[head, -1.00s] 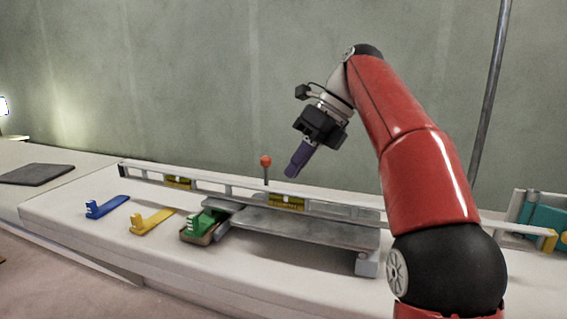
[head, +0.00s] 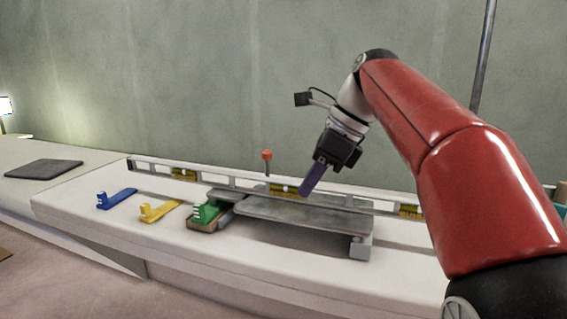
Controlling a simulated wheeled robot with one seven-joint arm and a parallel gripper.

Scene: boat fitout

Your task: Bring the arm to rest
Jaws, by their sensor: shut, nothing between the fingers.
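My gripper (head: 308,190) shows in the head view with its purple fingers together and nothing between them. It points down and to the left, in front of the long rail and over the grey metal plate (head: 290,213) in the picture. I cannot tell how high above the plate the fingertips are. My red arm comes in from the right edge and bends down at the wrist. It hides part of the bench's right side.
A red-topped lever (head: 267,155) rises behind the rail. A dark mat (head: 44,169) lies far left.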

